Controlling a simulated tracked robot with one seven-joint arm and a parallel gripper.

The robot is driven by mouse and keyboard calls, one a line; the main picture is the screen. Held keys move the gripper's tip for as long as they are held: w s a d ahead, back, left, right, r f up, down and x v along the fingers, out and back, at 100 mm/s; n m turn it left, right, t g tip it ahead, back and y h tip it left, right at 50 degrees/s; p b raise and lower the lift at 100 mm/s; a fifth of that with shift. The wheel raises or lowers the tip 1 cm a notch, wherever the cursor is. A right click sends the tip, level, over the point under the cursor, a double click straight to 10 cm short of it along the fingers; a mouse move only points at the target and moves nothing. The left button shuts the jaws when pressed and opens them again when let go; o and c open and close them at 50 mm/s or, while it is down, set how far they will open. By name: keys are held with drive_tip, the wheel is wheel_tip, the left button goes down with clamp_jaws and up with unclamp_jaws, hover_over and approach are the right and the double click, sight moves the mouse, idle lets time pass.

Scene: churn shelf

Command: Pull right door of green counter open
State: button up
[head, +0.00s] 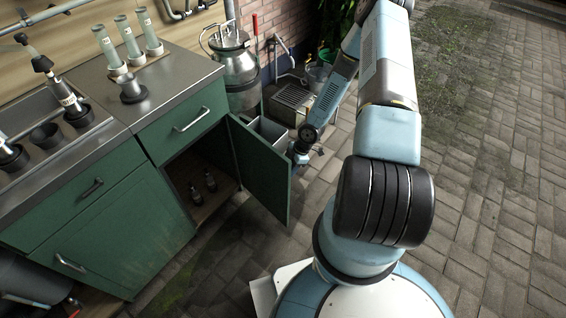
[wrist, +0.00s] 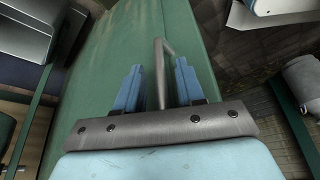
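The green counter (head: 105,225) stands at the left in the head view. Its right door (head: 258,168) is swung wide open and juts out from the counter front, showing the dark inside. My gripper (head: 301,152) is at the outer face of that door, near its free edge; its fingers are hard to make out there. In the wrist view the door's green face (wrist: 120,45) fills the middle. The metal door handle (wrist: 160,72) stands between my two blue fingers (wrist: 158,90), with a visible gap on each side. The fingers look open around it, not clamped.
The drawer (head: 185,121) above and the left door (head: 115,232) are shut. Beyond the open door are a metal churn (head: 238,68) and a grated metal box (head: 291,97). The brick paving (head: 480,190) at the right is clear.

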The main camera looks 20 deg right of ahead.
drive_tip(key=v, duration=1.3)
drive_tip(key=shift+r, duration=0.2)
drive_tip(key=shift+d, duration=0.1)
drive_tip(key=s+d+r+m+h, duration=0.15)
drive_tip(key=r+m+h, duration=0.25)
drive_tip(key=r, duration=1.2)
drive_tip(key=s+d+r+m+h, duration=0.1)
drive_tip(key=d+r+m+h, duration=0.3)
drive_tip(key=r, duration=1.2)
drive_tip(key=s+a+r+m+t+y, duration=0.1)
drive_tip(key=s+a+r+m+t, duration=0.1)
drive_tip(key=s+a+r+m, duration=0.3)
drive_tip(key=s+a+r+m+t+y, duration=0.2)
drive_tip(key=s+a+r+m, duration=0.3)
drive_tip(key=s+r, duration=0.9)
wheel_tip(320, 180, up, 3)
drive_tip(key=shift+s+a+f+t, duration=0.1)
drive_tip(key=shift+s+a+t, duration=0.2)
drive_tip(key=shift+a+t, duration=0.7)
